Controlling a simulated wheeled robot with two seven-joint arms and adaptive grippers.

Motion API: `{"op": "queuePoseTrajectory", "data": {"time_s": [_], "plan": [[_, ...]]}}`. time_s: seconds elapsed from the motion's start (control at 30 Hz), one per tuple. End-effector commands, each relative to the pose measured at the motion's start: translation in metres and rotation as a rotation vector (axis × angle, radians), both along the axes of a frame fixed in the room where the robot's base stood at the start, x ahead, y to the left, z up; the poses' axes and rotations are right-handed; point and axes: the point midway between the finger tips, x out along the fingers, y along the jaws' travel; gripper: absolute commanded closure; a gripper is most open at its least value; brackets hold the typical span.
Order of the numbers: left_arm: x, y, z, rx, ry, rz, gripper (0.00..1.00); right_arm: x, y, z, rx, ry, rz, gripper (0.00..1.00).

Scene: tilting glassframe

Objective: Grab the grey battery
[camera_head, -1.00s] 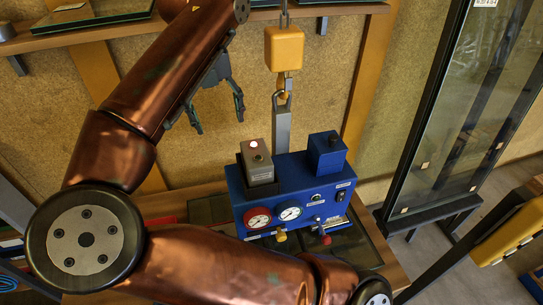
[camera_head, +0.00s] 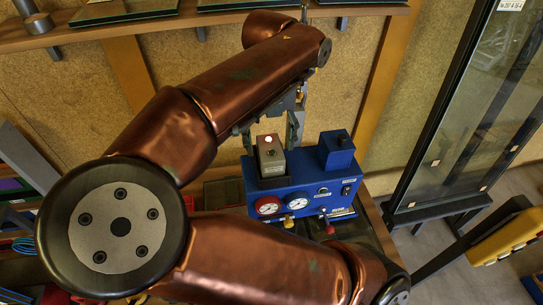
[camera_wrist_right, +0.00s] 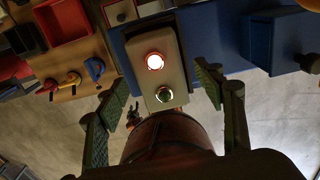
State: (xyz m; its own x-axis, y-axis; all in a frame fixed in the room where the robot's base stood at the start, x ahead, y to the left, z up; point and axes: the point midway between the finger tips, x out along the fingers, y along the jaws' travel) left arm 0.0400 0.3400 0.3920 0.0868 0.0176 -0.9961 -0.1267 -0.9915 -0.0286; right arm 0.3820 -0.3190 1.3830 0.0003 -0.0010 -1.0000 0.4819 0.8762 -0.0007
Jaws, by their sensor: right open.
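The grey battery (camera_head: 270,157), a grey box with a lit button on top, stands upright in the left part of the blue device (camera_head: 318,190). In the right wrist view the battery (camera_wrist_right: 153,62) lies ahead, between the lines of the two fingers. My right gripper (camera_head: 272,133) is open, its fingers at either side of the battery's top and just behind it in the head view. I cannot tell whether they touch it; in the right wrist view (camera_wrist_right: 160,88) gaps show on both sides. My left gripper is not in view.
A blue box (camera_head: 337,150) stands on the device right of the battery, close to one finger. Gauges (camera_head: 298,202) and valves are on its front. A wooden shelf (camera_head: 150,27) runs behind. A glass frame (camera_head: 465,120) and a yellow control box (camera_head: 505,237) are at the right.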

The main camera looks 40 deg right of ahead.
Motion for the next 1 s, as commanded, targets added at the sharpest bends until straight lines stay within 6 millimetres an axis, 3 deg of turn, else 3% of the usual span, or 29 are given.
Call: {"op": "queuePoseTrajectory", "data": {"time_s": [0.1, 0.37, 1.0], "plan": [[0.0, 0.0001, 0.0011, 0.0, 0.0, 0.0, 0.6, -0.0005, 0.0001, -0.0098, 0.0, 0.001, -0.001, 0.38], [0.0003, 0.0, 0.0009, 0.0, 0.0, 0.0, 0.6, -0.0003, -0.0001, -0.0116, 0.0, 0.001, -0.001, 0.39], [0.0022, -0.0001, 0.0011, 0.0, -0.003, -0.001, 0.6, -0.0004, -0.0003, -0.0112, 0.0, 0.001, -0.001, 0.83]]}}
